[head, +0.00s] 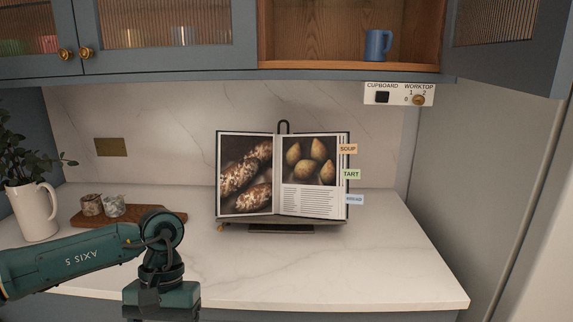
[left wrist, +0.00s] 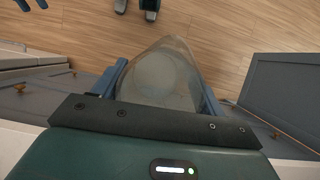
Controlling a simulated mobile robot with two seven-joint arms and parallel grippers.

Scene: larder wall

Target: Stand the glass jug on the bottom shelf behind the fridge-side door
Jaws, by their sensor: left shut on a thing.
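The glass jug (left wrist: 158,72) is clear and shows in the left wrist view. My left gripper (left wrist: 161,88) is shut on it, one blue finger on each side, above the wooden floor. In the head view my left arm reaches over the worktop; its gripper and the jug are hidden below the picture edge. The fridge-side door (head: 508,45) is at the upper right and stands open. Behind it the wooden bottom shelf (head: 320,64) is visible, with a blue mug (head: 377,45) on its right part. My right gripper is not in view.
The shelf is bare left of the mug. A cookbook (head: 315,202) stands open on the worktop (head: 370,275). A white vase (head: 38,212) with leaves and a board (head: 165,218) with two small pots are at the left. Glazed doors (head: 170,30) left of the opening are shut.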

